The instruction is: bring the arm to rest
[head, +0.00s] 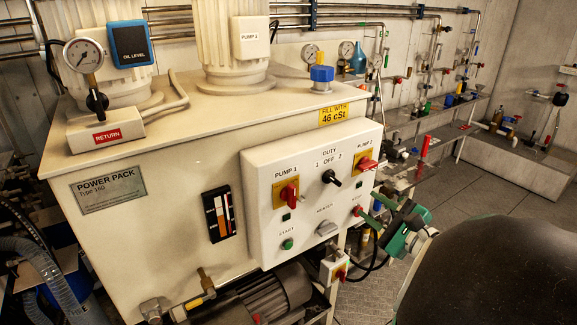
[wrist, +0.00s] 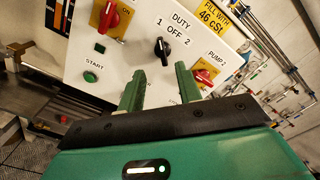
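My gripper (head: 369,207) is green and stands in front of the lower right part of the white control panel (head: 262,215) in the head view. In the wrist view my gripper (wrist: 159,78) shows its two fingers apart, with nothing between them. The fingers point at the panel, below the black duty switch (wrist: 163,47) and left of the red pump 2 switch (wrist: 203,78). Whether the fingertips touch the panel cannot be told. The fingers hide part of the panel's lower right area.
The cream power pack (head: 160,215) fills the left and middle. A motor (head: 250,297) sits below the panel. Pipes and valves line the back wall, above a long bench (head: 440,118). Open grey floor (head: 480,180) lies to the right.

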